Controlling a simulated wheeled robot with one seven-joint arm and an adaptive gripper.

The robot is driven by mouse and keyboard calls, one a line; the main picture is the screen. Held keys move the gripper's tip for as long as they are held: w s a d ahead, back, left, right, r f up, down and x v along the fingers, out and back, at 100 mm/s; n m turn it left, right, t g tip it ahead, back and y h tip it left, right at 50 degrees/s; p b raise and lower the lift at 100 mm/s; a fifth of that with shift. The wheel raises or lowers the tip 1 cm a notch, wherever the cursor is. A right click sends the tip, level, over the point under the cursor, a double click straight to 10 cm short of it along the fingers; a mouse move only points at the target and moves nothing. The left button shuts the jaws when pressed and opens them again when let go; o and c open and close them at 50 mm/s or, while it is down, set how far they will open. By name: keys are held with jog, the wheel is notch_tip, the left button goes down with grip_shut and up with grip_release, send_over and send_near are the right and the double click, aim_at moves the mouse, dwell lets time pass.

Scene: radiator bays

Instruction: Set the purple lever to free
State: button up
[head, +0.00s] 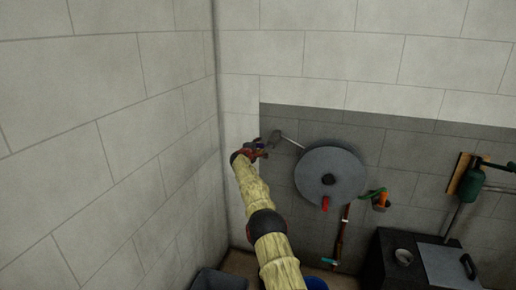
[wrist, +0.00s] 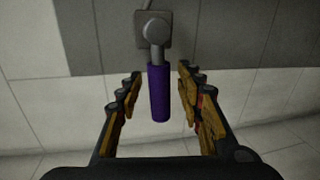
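The purple lever (wrist: 158,94) is in the wrist view, hanging down from a grey pivot on a square wall plate (wrist: 153,30). Its purple grip lies between the two fingers of my gripper (wrist: 160,100), with a gap on both sides. My gripper is open. In the head view my gripper (head: 258,150) is at the wall by the left corner, and it mostly hides the lever. The grey wall plate (head: 275,138) shows just beside it. No free marking is legible.
A large grey disc (head: 330,176) with a red handle (head: 325,204) is on the wall to the right. Further right are a green-and-orange fitting (head: 380,199), a green device (head: 470,183) and a dark cabinet (head: 400,275). The left wall (head: 110,140) is bare and close to my arm.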

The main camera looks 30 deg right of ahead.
jog(key=shift+a+r, duration=0.1)
jog(key=shift+a, duration=0.05)
jog(key=shift+v, duration=0.85)
jog(key=v, duration=1)
